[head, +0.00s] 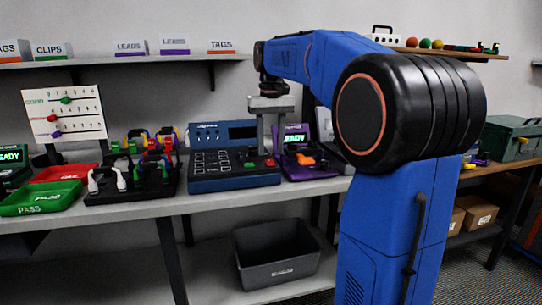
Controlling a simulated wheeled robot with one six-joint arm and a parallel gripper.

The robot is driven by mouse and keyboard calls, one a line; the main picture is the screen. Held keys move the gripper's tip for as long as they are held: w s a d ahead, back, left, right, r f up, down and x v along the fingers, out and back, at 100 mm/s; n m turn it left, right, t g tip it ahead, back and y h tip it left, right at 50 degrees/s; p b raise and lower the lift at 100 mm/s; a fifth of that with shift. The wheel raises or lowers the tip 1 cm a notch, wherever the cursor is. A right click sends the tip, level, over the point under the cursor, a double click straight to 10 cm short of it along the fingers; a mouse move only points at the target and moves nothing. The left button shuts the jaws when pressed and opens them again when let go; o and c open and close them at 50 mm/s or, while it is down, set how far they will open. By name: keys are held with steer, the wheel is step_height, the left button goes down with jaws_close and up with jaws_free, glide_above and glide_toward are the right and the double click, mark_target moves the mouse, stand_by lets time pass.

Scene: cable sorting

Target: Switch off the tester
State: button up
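A blue tester console (233,180) stands on the bench in the middle. It has a dark display, several keys on its left, a green button (250,164) and a red button (270,162). My gripper (266,152) points down over the console's right side, with its fingertips close to the red button. I cannot tell whether they touch it, or whether the fingers are open or shut. A purple device (310,172) with a lit READY screen stands just right of the console.
A black rack with coloured cables (130,185) stands left of the console. Red (65,172) and green (40,198) trays lie farther left. A teal device (12,155) at the left edge reads READY. A grey bin (277,280) sits below the bench.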

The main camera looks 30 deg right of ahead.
mark_target(271, 164)
steer(key=shift+f, duration=1.85)
jaws_close()
steer(key=shift+w, duration=0.1)
steer(key=shift+w+d+r+g+y, duration=0.1)
steer(key=shift+w+g+y, duration=0.1)
steer(key=shift+g, duration=0.45)
steer(key=shift+w+g+y, duration=0.15)
steer(key=shift+g+y, duration=0.05)
steer(key=shift+g, duration=0.45)
